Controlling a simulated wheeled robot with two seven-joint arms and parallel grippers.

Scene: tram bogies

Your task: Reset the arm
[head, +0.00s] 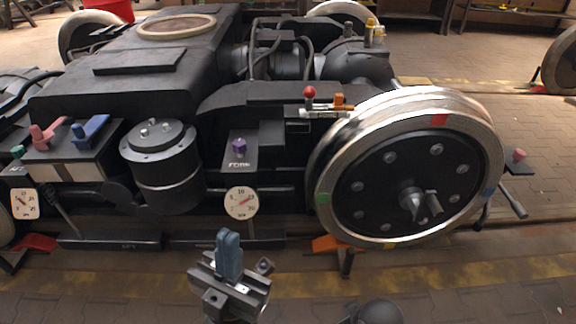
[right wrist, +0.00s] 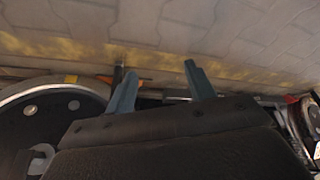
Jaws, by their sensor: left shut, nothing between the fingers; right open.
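My left gripper (head: 228,238) shows at the bottom middle of the head view. Its blue-grey fingers point up and are shut together with nothing between them. A dark rounded part at the bottom of the head view may be mine; the right fingers are not seen there.
The bogie's big wheel (head: 410,180) stands right of centre; a wheel also shows in the right wrist view (right wrist: 45,120). Two round gauges (head: 241,202) (head: 24,201) hang on its near side. An orange wedge (head: 330,244) sits by the wheel. Paving in front is largely clear.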

